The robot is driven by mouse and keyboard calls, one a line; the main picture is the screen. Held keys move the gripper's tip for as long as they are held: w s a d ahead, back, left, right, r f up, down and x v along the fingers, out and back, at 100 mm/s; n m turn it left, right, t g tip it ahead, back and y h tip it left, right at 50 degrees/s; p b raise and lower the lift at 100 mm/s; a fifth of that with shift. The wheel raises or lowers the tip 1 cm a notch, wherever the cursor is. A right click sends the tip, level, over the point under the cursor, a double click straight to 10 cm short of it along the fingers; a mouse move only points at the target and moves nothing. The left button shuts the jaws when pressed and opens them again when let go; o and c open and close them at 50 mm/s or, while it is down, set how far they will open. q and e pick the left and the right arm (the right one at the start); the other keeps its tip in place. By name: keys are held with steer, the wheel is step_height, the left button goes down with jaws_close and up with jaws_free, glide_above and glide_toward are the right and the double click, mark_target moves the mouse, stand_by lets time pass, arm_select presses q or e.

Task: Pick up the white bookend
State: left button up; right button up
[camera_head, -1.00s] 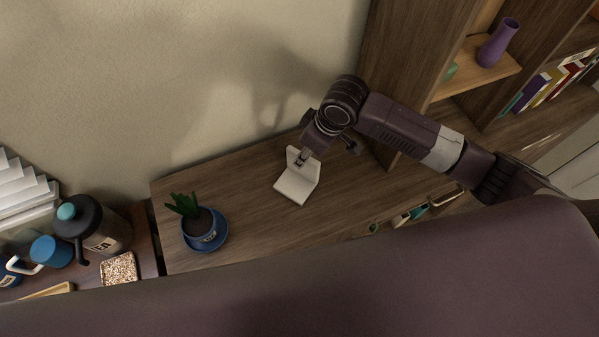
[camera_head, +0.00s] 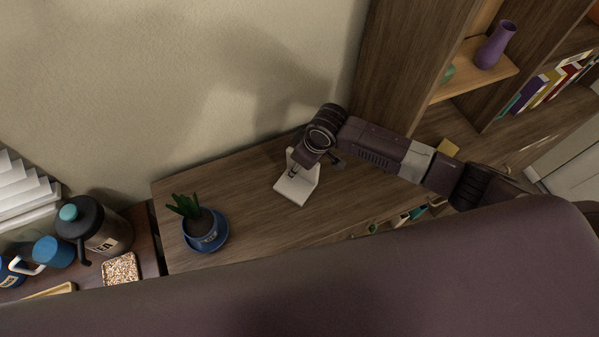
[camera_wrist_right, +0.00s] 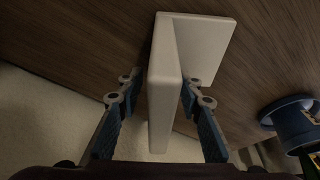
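The white bookend (camera_head: 298,190) stands on the wooden desk top near the wall, an upright plate joined to a flat base. My right gripper (camera_head: 294,174) is down at the bookend, partly hidden by its own wrist in the head view. In the right wrist view, the bookend (camera_wrist_right: 164,85) has its upright plate between the two fingers of my right gripper (camera_wrist_right: 161,82), one on each side. The fingers are spread, with a narrow gap visible at the left finger; contact on the right side is unclear. My left gripper is not in view.
A potted plant on a blue saucer (camera_head: 222,239) stands left of the bookend. A dark jug (camera_head: 103,232) and blue mug (camera_head: 52,251) are farther left. A wooden shelf (camera_head: 400,70) with a purple vase (camera_head: 495,46) rises at right. Bare desk lies between plant and bookend.

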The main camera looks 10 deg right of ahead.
steer(key=shift+f, duration=0.2)
stand_by(0.6)
steer(key=shift+c, duration=0.3)
jaws_close()
